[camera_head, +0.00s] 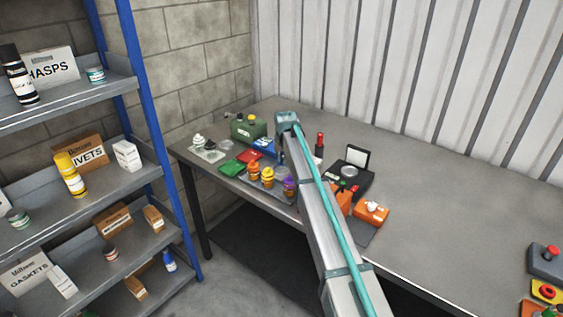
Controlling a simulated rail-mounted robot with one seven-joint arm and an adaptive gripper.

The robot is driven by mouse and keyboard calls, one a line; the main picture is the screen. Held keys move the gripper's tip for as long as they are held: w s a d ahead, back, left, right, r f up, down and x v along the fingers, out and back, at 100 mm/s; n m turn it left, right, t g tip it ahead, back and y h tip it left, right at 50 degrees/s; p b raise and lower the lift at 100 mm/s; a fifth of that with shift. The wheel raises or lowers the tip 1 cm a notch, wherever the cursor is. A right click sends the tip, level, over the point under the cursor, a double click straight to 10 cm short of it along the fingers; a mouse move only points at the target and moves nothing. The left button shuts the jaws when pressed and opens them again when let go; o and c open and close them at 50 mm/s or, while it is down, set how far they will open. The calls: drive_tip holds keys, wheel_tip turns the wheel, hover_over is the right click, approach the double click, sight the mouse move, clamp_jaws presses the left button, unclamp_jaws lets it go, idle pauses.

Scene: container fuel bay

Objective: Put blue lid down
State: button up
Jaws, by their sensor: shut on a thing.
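A blue flat piece (262,146) shows on the workbench, just in front of a green box (248,130). It may be the blue lid, but it is small and partly covered, so I cannot tell whether it is lying down or held. A red flat piece (249,155) and a green flat piece (232,168) are beside it. My arm reaches up from the bottom right over the bench, and its far end is just right of the blue piece. My gripper is hidden behind my arm.
Orange and purple-topped jars (268,177) stand close to my arm on its left. A black case with an open lid (350,178) and an orange box (371,213) are on its right. Shelves (80,185) stand at left.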

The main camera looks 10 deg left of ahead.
sight(282, 171)
drive_tip(key=shift+w+a+f, duration=0.2)
drive_tip(key=shift+w+f, duration=0.35)
drive_tip(key=shift+f+p, duration=0.65)
drive_tip(key=shift+f, duration=1.05)
drive_tip(key=shift+f, duration=0.1)
drive_tip(key=shift+f, duration=0.1)
drive_tip(key=o, duration=0.7)
drive_tip(key=shift+o, duration=0.2)
drive_tip(key=b+v, duration=0.3)
drive_tip(key=v, duration=0.9)
drive_tip(key=shift+r, duration=0.2)
